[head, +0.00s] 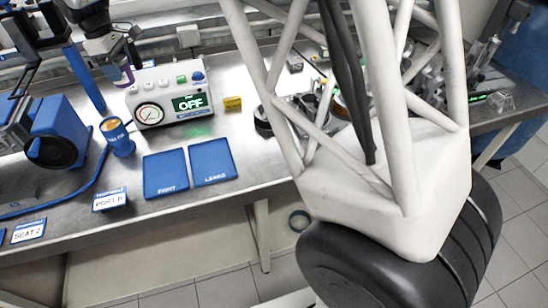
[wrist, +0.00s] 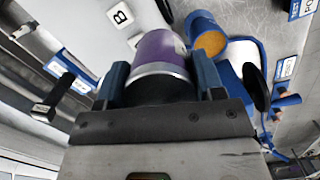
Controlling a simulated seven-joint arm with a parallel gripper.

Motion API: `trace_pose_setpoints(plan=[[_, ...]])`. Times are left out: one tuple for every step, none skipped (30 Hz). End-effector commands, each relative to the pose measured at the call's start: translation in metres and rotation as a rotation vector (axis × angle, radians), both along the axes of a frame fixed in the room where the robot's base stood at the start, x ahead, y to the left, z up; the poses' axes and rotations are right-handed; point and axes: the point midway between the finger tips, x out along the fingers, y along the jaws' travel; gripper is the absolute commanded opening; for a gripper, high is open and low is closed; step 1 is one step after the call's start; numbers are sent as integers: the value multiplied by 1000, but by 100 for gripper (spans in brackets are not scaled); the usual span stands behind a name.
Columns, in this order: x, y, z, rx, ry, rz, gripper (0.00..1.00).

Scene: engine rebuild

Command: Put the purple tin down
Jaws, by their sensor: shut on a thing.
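The purple tin (head: 123,76) is at the upper left of the head view, below my gripper (head: 118,60), just left of the grey test box. In the wrist view the purple tin (wrist: 158,48), with a silver rim and dark near end, sits between the two blue fingers of my gripper (wrist: 161,72). The fingers are shut on its sides. I cannot tell whether its far end touches the bench.
A test box (head: 168,92) with a gauge and an "OFF" display stands at the back. A blue cup (head: 121,147) with orange-brown contents stands in front of it. Two blue pads (head: 166,174) (head: 213,164) lie on the steel bench (head: 262,165). A yellow block (head: 232,103) lies right of the box.

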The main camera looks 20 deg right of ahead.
Motion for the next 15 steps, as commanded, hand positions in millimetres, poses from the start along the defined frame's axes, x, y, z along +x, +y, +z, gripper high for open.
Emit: trace_pose_setpoints(plan=[[-6, -13, 5, 1, -2, -15, 29], [-10, -20, 6, 1, -1, -23, 29], [-14, -28, 8, 1, -1, -33, 29], [-18, -34, 10, 1, -2, -40, 29], [-22, -41, 12, 1, -2, -48, 29], [-27, -49, 14, 1, -3, -58, 29], [-31, -55, 16, 2, -4, -66, 29], [-35, -61, 18, 2, -4, -73, 29], [-40, -69, 20, 3, -5, -83, 29], [-44, -75, 22, 3, -5, -90, 29], [-49, -82, 23, 3, -5, -99, 29], [-54, -90, 24, 3, -5, -109, 29], [-58, -95, 26, 4, -5, -117, 29], [-63, -101, 27, 3, -6, -124, 29], [-68, -109, 28, 3, -7, -135, 29]])
